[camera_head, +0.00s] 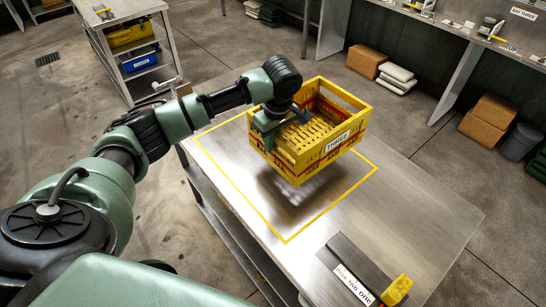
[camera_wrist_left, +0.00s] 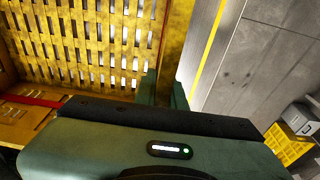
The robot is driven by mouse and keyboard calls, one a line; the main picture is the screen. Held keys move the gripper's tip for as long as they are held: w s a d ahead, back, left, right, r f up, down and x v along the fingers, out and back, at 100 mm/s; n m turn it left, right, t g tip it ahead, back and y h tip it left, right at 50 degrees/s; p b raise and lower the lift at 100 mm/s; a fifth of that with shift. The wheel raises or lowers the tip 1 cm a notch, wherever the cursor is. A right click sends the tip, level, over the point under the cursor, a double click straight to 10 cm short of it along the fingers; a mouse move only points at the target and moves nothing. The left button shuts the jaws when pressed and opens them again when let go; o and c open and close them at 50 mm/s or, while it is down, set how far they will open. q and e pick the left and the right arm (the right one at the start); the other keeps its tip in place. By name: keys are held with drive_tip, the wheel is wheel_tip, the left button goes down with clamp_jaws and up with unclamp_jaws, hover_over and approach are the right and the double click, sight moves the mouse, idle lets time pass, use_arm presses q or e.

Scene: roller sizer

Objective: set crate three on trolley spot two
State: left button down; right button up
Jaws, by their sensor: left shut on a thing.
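The yellow crate (camera_head: 312,150), labelled THREE, hangs upright above the metal table (camera_head: 420,205), with a dark shadow below it. It looks empty, with a slatted floor. My left gripper (camera_head: 268,128) is shut on its near left wall. In the left wrist view, the fingers (camera_wrist_left: 163,90) straddle the rim beside the crate's slatted floor (camera_wrist_left: 90,45). A yellow outline (camera_head: 286,241) is painted on the table under the crate. No marking that reads trolley spot two can be made out. My right gripper is not in view.
A black strip with a partly legible label (camera_head: 352,285) and a yellow block (camera_head: 397,290) are at the table's near end. A shelved rack (camera_head: 130,12) at upper left holds a yellow crate (camera_head: 130,35) and a blue crate (camera_head: 139,62). Boxes (camera_head: 488,120) stand at right.

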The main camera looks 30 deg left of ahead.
sight(271, 163)
use_arm(q)
drive_tip(key=shift+f+p, duration=0.5)
drive_tip(key=shift+f, duration=3.35)
drive_tip(key=c, duration=1.8)
unclamp_jaws()
drive_tip(key=shift+f, duration=0.15)
drive_tip(key=o, duration=0.3)
